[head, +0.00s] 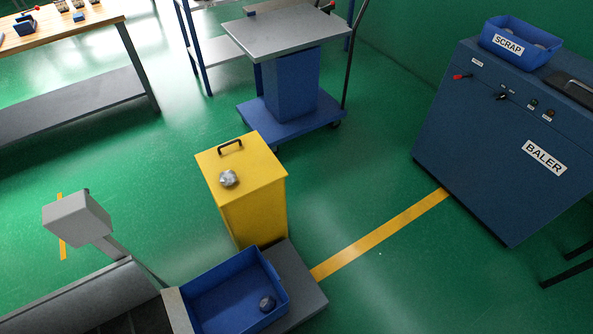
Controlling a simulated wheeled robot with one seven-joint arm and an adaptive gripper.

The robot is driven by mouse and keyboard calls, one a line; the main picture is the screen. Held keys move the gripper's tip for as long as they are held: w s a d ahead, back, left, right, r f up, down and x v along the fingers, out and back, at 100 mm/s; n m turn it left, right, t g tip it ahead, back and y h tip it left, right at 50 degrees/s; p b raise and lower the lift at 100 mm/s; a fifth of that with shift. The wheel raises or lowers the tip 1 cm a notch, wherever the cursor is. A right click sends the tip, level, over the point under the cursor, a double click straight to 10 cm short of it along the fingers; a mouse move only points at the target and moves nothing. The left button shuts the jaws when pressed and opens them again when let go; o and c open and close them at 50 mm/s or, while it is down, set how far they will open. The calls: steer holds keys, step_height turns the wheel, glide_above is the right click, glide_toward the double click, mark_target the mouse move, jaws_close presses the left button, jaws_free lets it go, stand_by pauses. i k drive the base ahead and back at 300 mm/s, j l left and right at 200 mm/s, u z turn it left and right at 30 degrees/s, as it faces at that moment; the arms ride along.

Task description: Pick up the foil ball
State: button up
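A crumpled silvery ball, which looks like the foil ball (229,179), rests on the lid of a yellow box (262,177), in front of the lid's black handle (230,147). A darker grey, lumpy ball (267,304) lies in the near right corner of a blue open bin (228,264) at the bottom of the head view. I cannot tell whether this darker ball is also foil. My gripper is not in view.
A blue trolley (256,112) stands behind the yellow box. A dark blue baler (482,150) with a blue SCRAP bin (507,57) stands at right. A wooden workbench (62,40) is at upper left. A grey box on a post (76,219) rises at lower left. Green floor lies clear between.

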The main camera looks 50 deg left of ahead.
mark_target(227, 178)
steer(key=i+l+u, duration=0.15)
steer(key=i, duration=0.35)
steer(key=i+l+u, duration=0.1)
steer(key=i+l, duration=0.3)
steer(key=i+u, duration=0.2)
steer(key=u, duration=0.3)
steer(key=i+u, duration=0.2)
steer(key=u, duration=0.3)
steer(key=i+l+u, duration=0.1)
steer(key=u, duration=0.35)
steer(key=i+l+u, duration=0.2)
steer(key=u, duration=0.3)
steer(key=i+u, duration=0.15)
steer(key=u, duration=0.3)
steer(key=i+l+u, duration=0.1)
steer(key=u, duration=0.4)
steer(key=i+l+u, duration=0.15)
steer(key=u, duration=0.3)
steer(key=i+l+u, duration=0.1)
steer(key=u, duration=0.4)
steer(key=l+u, duration=0.3)
steer(key=u, duration=0.15)
steer(key=i+l+u, duration=0.15)
steer(key=l+u, duration=0.35)
steer(key=i+l+u, duration=0.1)
steer(key=l+u, duration=0.35)
steer(key=j, duration=0.1)
